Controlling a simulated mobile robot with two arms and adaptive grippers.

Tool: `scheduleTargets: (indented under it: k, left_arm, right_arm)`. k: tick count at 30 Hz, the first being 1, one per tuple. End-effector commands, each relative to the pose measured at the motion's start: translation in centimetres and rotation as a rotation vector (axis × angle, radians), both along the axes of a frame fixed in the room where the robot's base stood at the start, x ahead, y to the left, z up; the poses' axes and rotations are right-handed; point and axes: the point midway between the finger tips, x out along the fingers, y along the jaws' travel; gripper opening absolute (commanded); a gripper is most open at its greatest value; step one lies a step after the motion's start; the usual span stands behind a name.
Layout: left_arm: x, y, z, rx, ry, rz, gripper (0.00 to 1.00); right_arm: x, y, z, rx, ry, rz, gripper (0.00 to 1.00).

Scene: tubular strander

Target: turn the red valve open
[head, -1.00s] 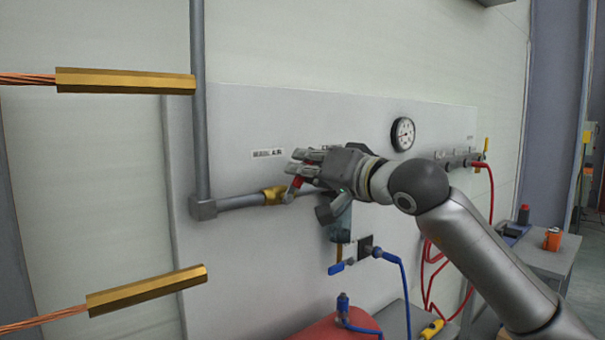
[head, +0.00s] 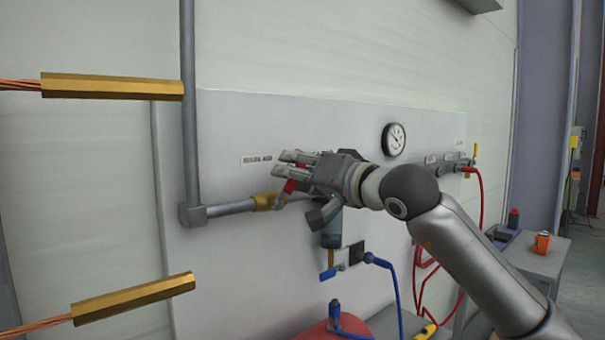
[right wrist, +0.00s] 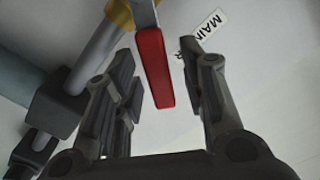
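The red valve handle (head: 290,186) sits on a brass valve body (head: 264,201) on the grey wall pipe. In the right wrist view the red lever (right wrist: 155,68) points down the picture, between my finger pads. My right gripper (head: 283,163) is at the valve, its fingers around the handle. In the right wrist view my right gripper (right wrist: 157,50) is open, with a finger on each side of the lever and visible gaps between. The gripper partly hides the valve in the head view. My left gripper is not in view.
A pressure gauge (head: 393,139) is on the panel (head: 225,125) at right. Below are a blue-handled valve (head: 331,272) and a blue hose (head: 398,290). Two brass rods (head: 112,87) with copper strands come in from the left. A small table (head: 540,262) stands at right.

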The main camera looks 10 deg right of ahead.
Motion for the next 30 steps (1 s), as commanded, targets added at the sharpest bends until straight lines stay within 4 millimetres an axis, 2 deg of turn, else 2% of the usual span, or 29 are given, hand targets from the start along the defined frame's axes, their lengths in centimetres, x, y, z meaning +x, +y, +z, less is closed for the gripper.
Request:
scheduleTargets:
  k: [5, 19, 24, 30]
  left_arm:
    - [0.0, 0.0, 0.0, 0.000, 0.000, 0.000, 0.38]
    - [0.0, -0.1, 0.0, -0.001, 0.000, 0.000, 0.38]
    - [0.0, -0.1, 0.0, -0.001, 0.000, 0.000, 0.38]
    - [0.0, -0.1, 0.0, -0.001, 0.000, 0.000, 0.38]
  right_arm:
    - [-1.1, -0.9, 0.0, 0.000, -0.001, -0.001, 0.38]
    - [-8.4, -5.8, 0.0, -0.001, -0.001, -0.003, 0.38]
    - [-9.7, -6.6, 0.0, 0.000, 0.000, -0.001, 0.38]
    - [-10.0, -6.7, 0.0, 0.001, 0.001, -0.001, 0.38]
